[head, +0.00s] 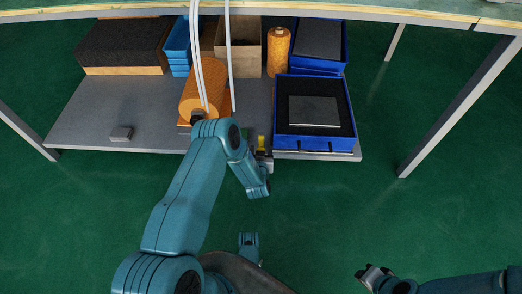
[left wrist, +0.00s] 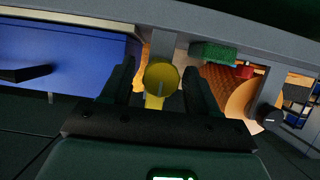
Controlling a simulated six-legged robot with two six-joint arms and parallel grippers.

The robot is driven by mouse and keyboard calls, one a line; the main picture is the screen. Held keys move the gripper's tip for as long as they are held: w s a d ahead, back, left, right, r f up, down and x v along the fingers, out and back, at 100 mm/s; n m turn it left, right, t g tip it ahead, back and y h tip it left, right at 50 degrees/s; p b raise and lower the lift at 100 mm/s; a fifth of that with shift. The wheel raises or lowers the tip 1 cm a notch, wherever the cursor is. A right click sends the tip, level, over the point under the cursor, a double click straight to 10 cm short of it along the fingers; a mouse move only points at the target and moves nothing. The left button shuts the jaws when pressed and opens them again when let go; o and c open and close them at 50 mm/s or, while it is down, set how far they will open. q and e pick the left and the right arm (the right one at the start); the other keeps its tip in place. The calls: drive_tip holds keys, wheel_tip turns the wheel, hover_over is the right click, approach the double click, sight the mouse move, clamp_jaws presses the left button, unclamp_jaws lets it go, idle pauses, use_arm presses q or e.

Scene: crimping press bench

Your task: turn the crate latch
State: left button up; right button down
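The likely latch is a yellow round knob with a short tab (left wrist: 161,77), seen in the left wrist view between my left gripper's fingers (left wrist: 158,82). The fingers stand open on either side of it, with a visible gap on each side. In the head view a bit of the yellow piece (head: 261,142) shows beside the blue crate (head: 281,142), and my left gripper (head: 262,157) is at the shelf's front edge, partly hidden by my arm. The crate's blue side (left wrist: 70,60) fills the left of the wrist view. My right gripper (head: 371,274) is low, away from the shelf; its fingers are unclear.
An orange spool (head: 203,88) lies left of the latch, with white cables hanging before it. A small grey block (head: 121,133) lies on the grey shelf (head: 80,125). A table edge (head: 400,18) runs overhead, with slanted legs (head: 450,110). The green floor in front is largely clear.

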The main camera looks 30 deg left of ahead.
use_arm(q)
drive_tip(key=c, duration=0.8)
drive_tip(key=shift+w+d+m+g+y, duration=0.15)
drive_tip(key=shift+m+g+y, duration=0.15)
drive_tip(key=shift+m+y, duration=0.55)
drive_tip(key=m+y, duration=0.2)
drive_tip(key=m, duration=0.2)
drive_tip(key=shift+g, duration=0.4)
drive_tip(key=m+y, duration=0.2)
drive_tip(key=m, duration=0.1)
drive_tip(key=shift+d+f+m, duration=0.1)
drive_tip(key=shift+m, duration=0.15)
drive_tip(key=m+y, duration=0.1)
drive_tip(key=m, duration=0.1)
drive_tip(key=m+y, duration=0.1)
drive_tip(key=m, duration=0.1)
drive_tip(key=shift+w+f+t, duration=0.1)
drive_tip(key=shift+t, duration=0.2)
